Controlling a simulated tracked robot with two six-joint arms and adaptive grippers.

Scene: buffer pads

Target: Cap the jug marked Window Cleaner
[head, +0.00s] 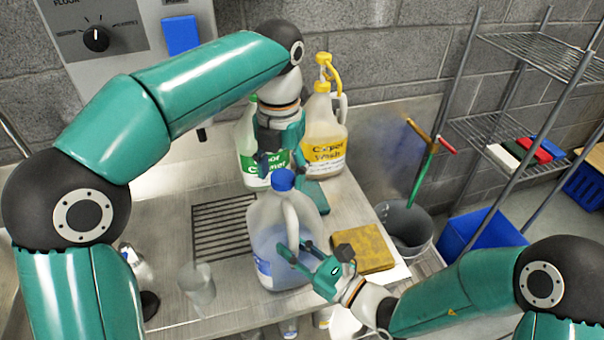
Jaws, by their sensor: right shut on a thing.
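A translucent jug (272,236) with bluish liquid and a blue label stands upright on the metal counter, near the middle. Its label text is too small to read. A blue cap (283,180) sits at the top of its neck; I cannot tell whether it is seated. My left gripper (281,162) points down just above the cap, its fingers apart and apparently empty. My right gripper (300,256) is shut on the jug's handle (293,222) from the right side.
Behind stand a green-labelled jug (246,160) and a yellow-pumped jug (325,135). A yellow sponge-like pad (364,248) lies right of the jug, and a clear cup (197,288) stands left. A grey bucket (408,228) and a wire rack (500,130) are at right.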

